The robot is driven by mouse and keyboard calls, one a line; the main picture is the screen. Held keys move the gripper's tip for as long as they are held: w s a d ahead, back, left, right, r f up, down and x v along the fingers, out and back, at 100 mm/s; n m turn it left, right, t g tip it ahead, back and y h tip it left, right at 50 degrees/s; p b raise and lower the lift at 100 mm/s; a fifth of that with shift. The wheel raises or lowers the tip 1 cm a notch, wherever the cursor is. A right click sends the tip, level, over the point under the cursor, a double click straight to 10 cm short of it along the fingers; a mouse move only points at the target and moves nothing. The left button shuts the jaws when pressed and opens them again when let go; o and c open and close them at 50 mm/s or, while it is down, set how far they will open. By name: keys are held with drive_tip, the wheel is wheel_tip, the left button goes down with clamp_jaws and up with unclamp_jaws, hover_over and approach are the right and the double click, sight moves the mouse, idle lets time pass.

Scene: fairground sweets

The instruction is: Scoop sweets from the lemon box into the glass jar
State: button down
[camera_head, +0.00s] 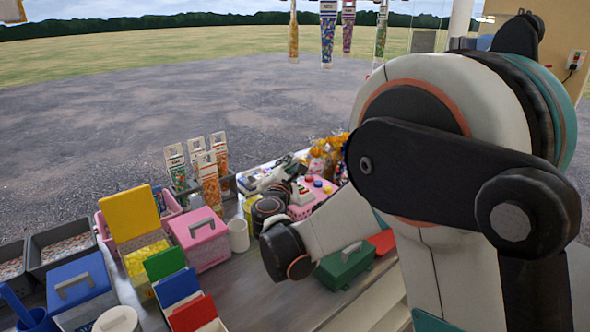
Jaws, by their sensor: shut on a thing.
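The lemon box (141,290) appears to be the one at left with a raised yellow lid (130,212). Yellow sweets (147,257) show in it below the lid. I cannot make out a glass jar; my arm covers much of the right side. My arm comes down from the upper right to a dark joint left of centre. Small grey and black parts lie beyond that joint, among the goods. I cannot make out the fingers of my gripper there, or what is between them.
A pink box (204,252) and white mug (238,235) stand right of the lemon box. Blue (78,282), green (165,263) and red (193,314) lids are near the front. A green case (345,266) lies by my arm. Bare counter (262,302) shows at front centre.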

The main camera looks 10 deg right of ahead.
drive_tip(key=a+r+n+p, duration=0.2)
drive_tip(key=a+r+n, duration=0.1)
drive_tip(key=r+n, duration=0.1)
drive_tip(key=shift+w+a+r+n+p, duration=0.35)
drive_tip(key=shift+w+a+r+n, duration=0.05)
drive_tip(key=shift+r, duration=0.1)
drive_tip(key=shift+a, duration=0.1)
drive_tip(key=w+a+r+n+p, duration=0.1)
drive_tip(key=a+r+n, duration=0.2)
drive_tip(key=a+n, duration=0.3)
drive_tip(key=shift+w, duration=0.25)
drive_tip(key=shift+d+f, duration=0.1)
idle(0.5)
